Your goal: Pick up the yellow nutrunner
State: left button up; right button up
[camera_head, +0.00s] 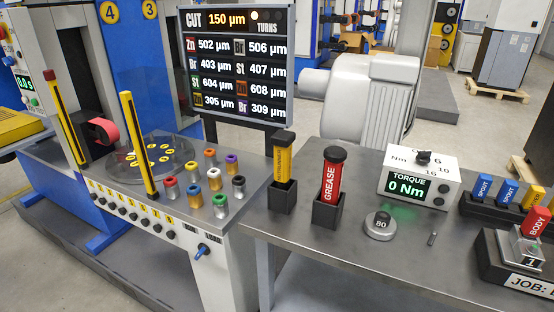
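A yellow upright tool with a black top (283,157), which looks like the yellow nutrunner, stands in a dark square holder (283,200) at the left end of the grey table. The lettering down its side is too small to read. Its lower part is hidden inside the holder. Neither of my grippers shows in the head view, and nothing is seen touching the yellow tool.
A red GREASE tube (331,178) stands in its own holder just right of it. A torque box (419,180) reading 0 Nm, a round grey piece (380,226) and a job tray (508,265) are farther right. The table's (350,262) front is clear.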

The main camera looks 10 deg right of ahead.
aim_at(282, 140)
jog(key=i+j+z, duration=0.3)
jog(key=j, duration=0.3)
jog(key=i+j+z, duration=0.3)
jog(key=j, duration=0.35)
jog(key=i, duration=0.1)
